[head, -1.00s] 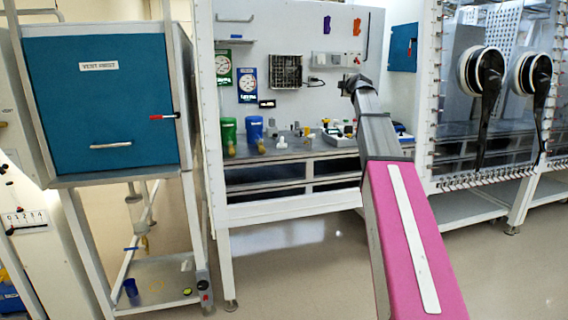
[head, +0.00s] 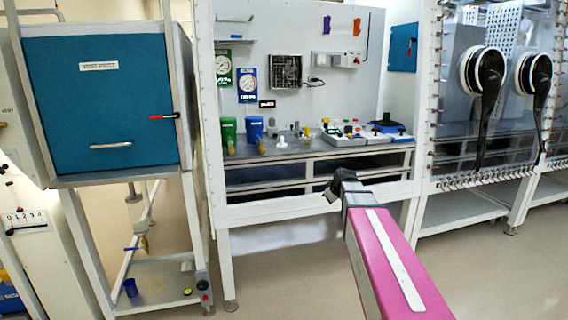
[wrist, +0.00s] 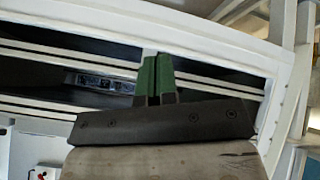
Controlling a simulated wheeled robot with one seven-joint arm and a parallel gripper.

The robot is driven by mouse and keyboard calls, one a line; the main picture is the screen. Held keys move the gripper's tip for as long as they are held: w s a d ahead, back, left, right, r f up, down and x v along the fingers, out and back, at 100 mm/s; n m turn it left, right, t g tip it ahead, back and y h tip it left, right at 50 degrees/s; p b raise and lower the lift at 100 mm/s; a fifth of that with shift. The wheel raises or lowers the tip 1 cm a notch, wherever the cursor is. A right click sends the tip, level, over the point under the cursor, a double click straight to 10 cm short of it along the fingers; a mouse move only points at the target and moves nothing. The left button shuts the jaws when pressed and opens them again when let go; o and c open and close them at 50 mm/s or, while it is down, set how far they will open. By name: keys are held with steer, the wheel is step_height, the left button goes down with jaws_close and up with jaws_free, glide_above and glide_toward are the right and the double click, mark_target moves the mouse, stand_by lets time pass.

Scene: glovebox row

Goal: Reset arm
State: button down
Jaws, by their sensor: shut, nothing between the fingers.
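My pink and grey arm reaches up from the lower right in the head view, with its dark end in front of the workbench's lower frame. My gripper (wrist: 157,80) shows in the wrist view as two green fingers pressed together, with nothing between them. Behind the fingers are the white rails and dark open bays of a bench frame (wrist: 170,32). In the head view the fingers themselves are too small to make out.
The workbench (head: 285,149) holds a green container (head: 228,131), a blue container (head: 254,129) and several small items. A teal cabinet (head: 100,105) with a red-handled latch stands at left. Glovebox ports (head: 482,72) with black gloves are at right. Open floor (head: 285,270) lies in front of the bench.

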steer(key=s+f+m+g+h, duration=0.1)
steer(key=s+f+m+g, duration=0.2)
steer(key=s+f, duration=0.6)
steer(key=s+f+m+g, duration=0.4)
steer(key=s+f, duration=0.6)
steer(key=s, duration=0.7)
steer(key=shift+a+m+h, duration=0.4)
steer(key=shift+a+m, duration=0.05)
steer(key=shift+m, duration=0.15)
steer(key=shift+s, duration=0.1)
